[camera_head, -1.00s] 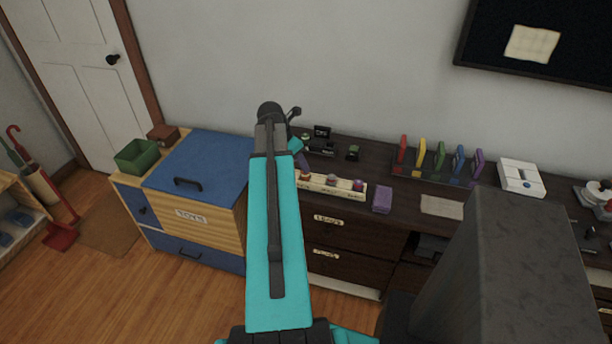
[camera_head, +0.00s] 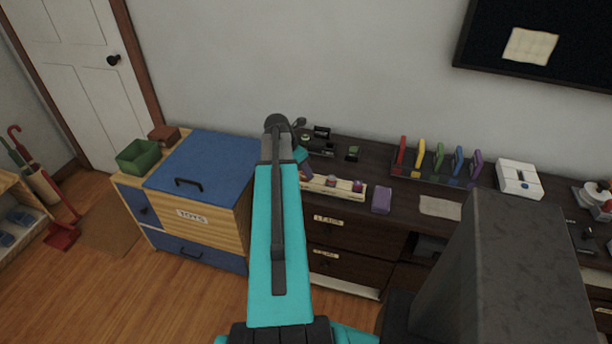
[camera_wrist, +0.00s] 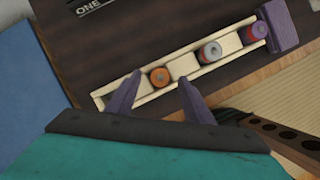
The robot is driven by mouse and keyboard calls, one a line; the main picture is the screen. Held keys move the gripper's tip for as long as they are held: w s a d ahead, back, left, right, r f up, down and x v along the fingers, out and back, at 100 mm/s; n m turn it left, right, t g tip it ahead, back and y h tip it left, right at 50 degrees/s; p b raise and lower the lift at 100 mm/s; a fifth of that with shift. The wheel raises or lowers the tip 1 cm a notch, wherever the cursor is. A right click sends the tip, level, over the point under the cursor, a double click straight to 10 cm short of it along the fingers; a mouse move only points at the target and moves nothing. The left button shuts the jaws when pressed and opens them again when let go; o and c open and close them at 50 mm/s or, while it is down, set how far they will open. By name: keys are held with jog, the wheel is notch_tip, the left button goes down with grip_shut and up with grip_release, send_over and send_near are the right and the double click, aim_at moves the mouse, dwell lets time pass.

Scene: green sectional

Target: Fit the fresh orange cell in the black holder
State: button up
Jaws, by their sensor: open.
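In the wrist view the orange cell (camera_wrist: 160,77) stands in the left part of a cream tray (camera_wrist: 184,68). My gripper (camera_wrist: 160,79) is open, with one purple finger on each side of that cell in the picture; I cannot tell whether they touch it. The gripper holds nothing. In the head view my arm hides most of the gripper and the orange cell. The black holder (camera_head: 320,149) lies at the back left of the dark dresser top, partly behind my wrist. Its inside is too small to make out.
The tray also holds a grey cell (camera_wrist: 210,51) and a purple-red cell (camera_wrist: 256,31). A purple block (camera_head: 381,200) sits at the tray's right end. A small green-topped item (camera_head: 353,153) stands right of the holder. A rack of coloured pieces (camera_head: 436,176) is further right.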

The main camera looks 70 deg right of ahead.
jog(key=shift+x, duration=0.85)
jog(key=shift+c, duration=0.4)
grip_shut()
